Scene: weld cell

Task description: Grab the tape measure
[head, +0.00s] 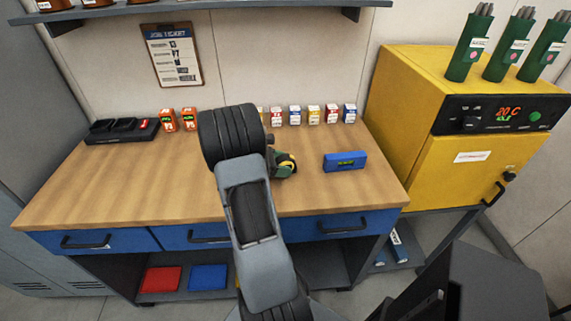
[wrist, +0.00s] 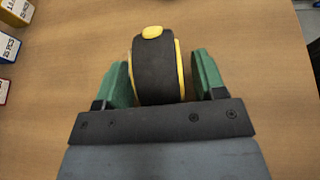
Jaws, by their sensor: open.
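The tape measure (wrist: 155,70) is black with yellow edges and a yellow button on top. In the wrist view it stands on the wooden bench top between the two green fingers of my gripper (wrist: 164,78). The gripper is open, with a gap on each side of the tape measure, wider on the right.
Small labelled boxes (head: 313,115) stand along the back, with a black charger tray (head: 122,131) at the left. A yellow oven (head: 420,130) stands right of the bench.

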